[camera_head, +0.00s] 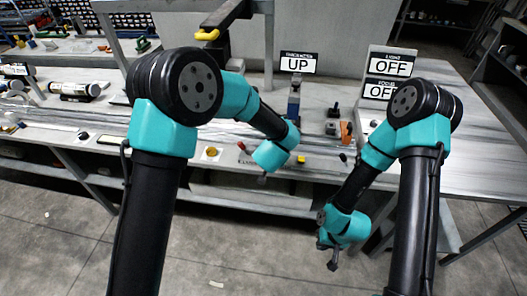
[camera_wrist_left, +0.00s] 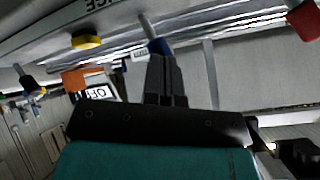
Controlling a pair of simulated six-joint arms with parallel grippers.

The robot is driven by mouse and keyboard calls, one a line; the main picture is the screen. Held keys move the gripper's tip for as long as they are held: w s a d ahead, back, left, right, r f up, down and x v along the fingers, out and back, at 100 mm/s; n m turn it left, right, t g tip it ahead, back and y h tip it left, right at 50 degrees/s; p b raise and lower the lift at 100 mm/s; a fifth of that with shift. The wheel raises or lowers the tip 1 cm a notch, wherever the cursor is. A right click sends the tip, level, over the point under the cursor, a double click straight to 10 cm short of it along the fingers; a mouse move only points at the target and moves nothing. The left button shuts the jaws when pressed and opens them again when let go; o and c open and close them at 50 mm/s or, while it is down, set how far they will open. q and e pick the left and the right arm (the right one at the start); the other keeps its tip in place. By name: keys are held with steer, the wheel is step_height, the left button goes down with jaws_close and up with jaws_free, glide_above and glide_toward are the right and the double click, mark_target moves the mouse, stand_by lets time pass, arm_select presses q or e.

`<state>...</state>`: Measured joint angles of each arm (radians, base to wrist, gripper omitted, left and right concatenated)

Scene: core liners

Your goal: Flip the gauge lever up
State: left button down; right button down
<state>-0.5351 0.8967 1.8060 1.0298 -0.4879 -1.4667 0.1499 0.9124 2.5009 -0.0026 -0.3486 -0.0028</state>
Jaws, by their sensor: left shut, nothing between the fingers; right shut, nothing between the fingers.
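In the left wrist view a thin metal lever with a blue end (camera_wrist_left: 158,46) sticks out from a pale rail beside a partly cut-off label ending in "GE" (camera_wrist_left: 100,4). My left gripper (camera_wrist_left: 161,58) is shut and empty, its fingertips right at the blue end. I cannot tell whether they touch. In the head view my left gripper (camera_head: 262,178) is in front of the bench's front edge and hides the blue lever. My right gripper (camera_head: 333,264) hangs low in front of the bench, shut and empty.
A red-ended lever (camera_head: 241,146) and a black-ended lever (camera_head: 343,157) stand on either side of my left gripper. Yellow knobs (camera_head: 300,160) (camera_head: 210,152) sit along the front rail. "OFF" signs (camera_head: 390,66) stand at the right. The floor in front is open.

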arm_select(q)
steer(key=shift+a, duration=0.1)
steer(key=shift+r, duration=0.1)
steer(key=shift+r, duration=0.65)
stand_by(0.3)
steer(key=s+d+v, duration=0.1)
steer(key=v, duration=1.2)
steer(key=shift+s+f, duration=0.15)
